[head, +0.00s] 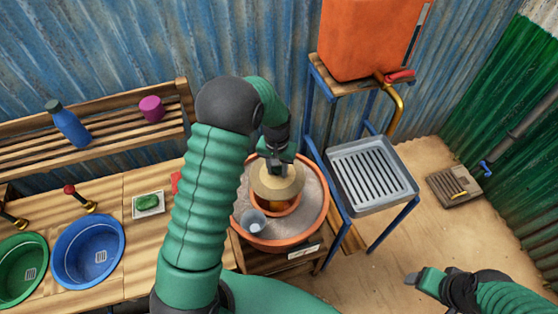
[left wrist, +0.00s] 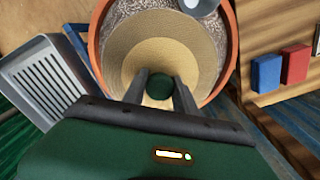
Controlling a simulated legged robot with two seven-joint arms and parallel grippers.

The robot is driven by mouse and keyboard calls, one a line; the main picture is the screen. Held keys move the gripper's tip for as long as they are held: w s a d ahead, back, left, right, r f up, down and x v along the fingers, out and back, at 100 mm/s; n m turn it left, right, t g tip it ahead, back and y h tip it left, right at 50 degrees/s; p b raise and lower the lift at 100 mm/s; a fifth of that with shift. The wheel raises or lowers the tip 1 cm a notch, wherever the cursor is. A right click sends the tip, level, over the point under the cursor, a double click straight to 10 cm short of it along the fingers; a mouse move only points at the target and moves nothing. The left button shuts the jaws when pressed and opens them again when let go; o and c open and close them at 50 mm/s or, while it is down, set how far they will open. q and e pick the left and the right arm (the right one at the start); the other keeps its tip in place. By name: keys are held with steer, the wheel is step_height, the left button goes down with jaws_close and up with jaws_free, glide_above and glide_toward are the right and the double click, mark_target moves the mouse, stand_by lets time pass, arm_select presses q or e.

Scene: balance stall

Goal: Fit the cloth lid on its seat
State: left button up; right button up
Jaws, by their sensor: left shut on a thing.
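The cloth lid (head: 291,184) is a round tan disc with a dark green knob (left wrist: 159,87). My left gripper (head: 275,166) is shut on that knob, its two fingers on either side of it in the left wrist view. The lid is over the inner clay pot (head: 272,209), whose front rim and part of its opening show below the disc. Whether the lid touches the rim cannot be told. The pot stands inside a wide terracotta bowl (head: 322,220) with grey fill around it. My right gripper (head: 425,283) is at the lower right, away from the pot; its jaws are unclear.
A metal cup (head: 253,222) stands in the grey fill, left of the pot. A slatted grey tray (head: 370,172) on a blue stand is close on the right, below an orange tank (head: 365,38). A counter with a blue basin (head: 88,250) is on the left.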

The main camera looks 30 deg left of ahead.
mark_target(279, 175)
arm_select(q)
steer(key=a, duration=0.2)
steer(key=a+f, duration=0.1)
steer(key=shift+w, duration=0.25)
steer(key=shift+d+f, duration=0.2)
steer(key=d+f+b, duration=0.2)
steer(key=f+b, duration=0.1)
steer(key=shift+d, duration=0.35)
steer(key=f+b, duration=0.1)
steer(key=f, duration=0.1)
steer(key=a+f+b, duration=0.1)
steer(key=f+b, duration=0.1)
steer(key=a+f+b, duration=0.1)
steer(key=f, duration=0.1)
steer(key=shift+a+f, duration=0.1)
steer(key=shift+f, duration=0.05)
steer(key=shift+d+f+b, duration=0.3)
steer(key=shift+d+b, duration=0.1)
steer(key=shift+d, duration=0.4)
steer(key=shift+a+f, duration=0.1)
steer(key=shift+a, duration=0.55)
steer(key=shift+d, duration=0.7)
arm_select(e)
steer(key=s+x, duration=0.1)
steer(key=x, duration=0.5)
steer(key=shift+s+f, duration=0.45)
steer(key=shift+f, duration=0.1)
